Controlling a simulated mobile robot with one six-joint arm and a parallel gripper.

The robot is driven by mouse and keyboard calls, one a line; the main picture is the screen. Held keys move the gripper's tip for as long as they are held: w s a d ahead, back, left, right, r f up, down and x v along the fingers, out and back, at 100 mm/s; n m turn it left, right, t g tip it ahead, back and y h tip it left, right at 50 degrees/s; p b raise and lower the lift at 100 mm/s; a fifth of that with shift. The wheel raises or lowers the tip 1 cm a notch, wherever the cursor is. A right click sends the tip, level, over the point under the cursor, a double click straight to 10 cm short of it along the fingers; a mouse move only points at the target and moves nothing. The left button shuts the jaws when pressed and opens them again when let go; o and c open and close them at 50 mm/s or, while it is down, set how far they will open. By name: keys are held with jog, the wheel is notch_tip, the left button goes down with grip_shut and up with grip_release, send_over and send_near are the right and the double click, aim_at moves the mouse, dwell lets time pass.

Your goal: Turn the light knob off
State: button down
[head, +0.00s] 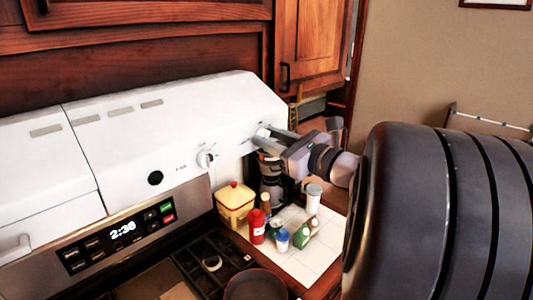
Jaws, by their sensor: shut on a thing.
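The white hood panel (160,125) runs along the wall below the wooden cabinets. A white knob (207,159) with a dark line on it stands out from the panel's front, right of small lettering. A second white knob (262,133), which I take to be the light knob, is near the panel's right end. My gripper (266,140) reaches in from the right and is shut on this right knob. The fingers hide part of the knob, and its turned angle cannot be read.
Below the gripper, a dark appliance (271,180), a yellow box (235,203), a red bottle (257,226) and several small containers crowd the white tiled counter (308,262). A stove with a dark pan (255,285) is at the front. A wooden cabinet door (308,45) is above.

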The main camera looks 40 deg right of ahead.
jog(key=n+b, duration=0.6)
jog(key=b, duration=0.3)
jog(key=shift+f+n, duration=0.1)
jog(key=shift+n, duration=0.2)
jog(key=c, duration=1.1)
grip_release()
jog(key=shift+o, duration=0.2)
jog(key=shift+s, duration=0.15)
jog(key=s+d, duration=0.1)
jog(key=s, duration=1.6)
jog(key=shift+b, duration=0.45)
